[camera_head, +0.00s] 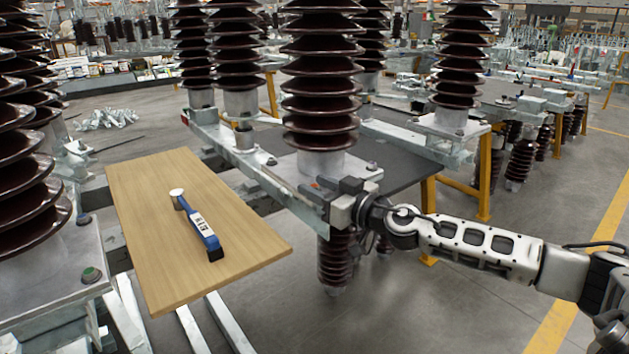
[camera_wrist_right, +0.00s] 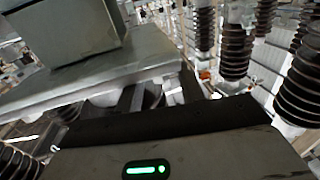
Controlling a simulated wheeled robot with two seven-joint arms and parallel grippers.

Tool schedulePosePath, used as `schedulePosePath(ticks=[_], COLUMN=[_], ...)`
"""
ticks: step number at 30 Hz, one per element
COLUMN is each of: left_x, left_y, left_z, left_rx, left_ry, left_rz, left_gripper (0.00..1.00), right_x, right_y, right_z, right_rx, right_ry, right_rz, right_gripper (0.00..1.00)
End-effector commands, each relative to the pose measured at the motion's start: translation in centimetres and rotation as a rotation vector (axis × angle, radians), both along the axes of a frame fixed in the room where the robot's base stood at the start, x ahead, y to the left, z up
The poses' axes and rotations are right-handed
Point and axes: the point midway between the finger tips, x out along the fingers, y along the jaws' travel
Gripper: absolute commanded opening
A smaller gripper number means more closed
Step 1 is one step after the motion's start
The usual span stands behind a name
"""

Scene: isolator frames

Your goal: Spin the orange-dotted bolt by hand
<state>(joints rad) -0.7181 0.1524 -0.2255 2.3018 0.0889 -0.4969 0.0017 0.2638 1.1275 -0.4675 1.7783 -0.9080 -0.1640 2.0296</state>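My right gripper (camera_head: 326,188) reaches in from the right, its fingers at the front corner of the metal beam under the central brown insulator (camera_head: 320,85). A small orange-red spot shows right at the fingertips; I cannot make out the bolt itself or whether the fingers touch it. The fingers are too small and overlapped to tell open from shut. In the right wrist view the dark gripper body (camera_wrist_right: 200,155) with a green light fills the bottom, and its fingertips are hidden. My left gripper is not in view.
A bolt with a green dot (camera_head: 91,274) sits on the left metal base. Metal beams (camera_head: 275,190) and brown insulators crowd the middle. Open grey floor (camera_head: 430,310) lies at front right.

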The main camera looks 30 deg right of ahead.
Motion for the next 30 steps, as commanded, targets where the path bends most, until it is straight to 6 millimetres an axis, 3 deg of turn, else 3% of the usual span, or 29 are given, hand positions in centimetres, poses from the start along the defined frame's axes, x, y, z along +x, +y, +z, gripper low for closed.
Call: schedulePosePath(ticks=[14, 19, 30], left_x=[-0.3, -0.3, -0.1], left_y=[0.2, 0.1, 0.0], left_z=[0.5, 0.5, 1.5], left_rx=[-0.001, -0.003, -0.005], left_ry=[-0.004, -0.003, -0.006], left_rz=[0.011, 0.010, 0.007], left_gripper=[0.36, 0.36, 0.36], right_x=[1.1, 1.1, 1.1], right_y=[0.4, 0.4, 0.5], right_z=[0.0, 0.0, 0.3], right_rx=[-0.001, -0.001, 0.003], right_ry=[0.001, 0.001, 0.001], right_rz=[0.003, 0.003, -0.035], right_gripper=[0.39, 0.00, 0.00])
